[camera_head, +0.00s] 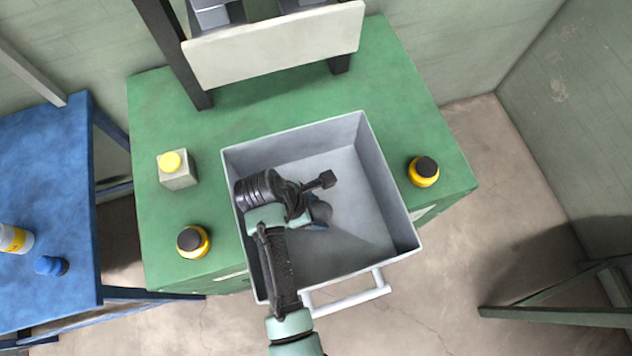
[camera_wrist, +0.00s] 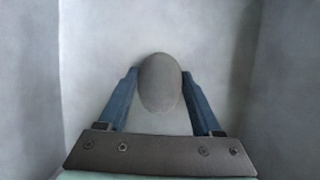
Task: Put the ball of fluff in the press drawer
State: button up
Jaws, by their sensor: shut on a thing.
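The press drawer (camera_head: 358,205) is a grey open-topped box, pulled out at the front of the green press bench. My gripper (camera_head: 319,212) is over or inside the drawer, left of its middle, pointing down. In the wrist view, the two blue fingers of my gripper (camera_wrist: 160,88) are shut on the ball of fluff (camera_wrist: 160,82), a smooth grey-brown oval. The grey floor and side walls of the drawer (camera_wrist: 220,40) surround it there. I cannot tell how far the ball is above the drawer floor. The ball is not distinguishable in the head view.
The green bench (camera_head: 165,110) carries a box with a yellow button (camera_head: 178,170) and two yellow-and-black knobs (camera_head: 193,241), (camera_head: 423,171). A cream press plate (camera_head: 275,45) stands behind the drawer. The drawer handle (camera_head: 347,300) sticks out in front. A blue table (camera_head: 45,190) is at left.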

jog(key=o, duration=1.3)
jog(key=shift+o, duration=0.2)
jog(key=v, duration=1.2)
jog(key=shift+p, duration=0.4)
jog(key=shift+r, duration=0.15)
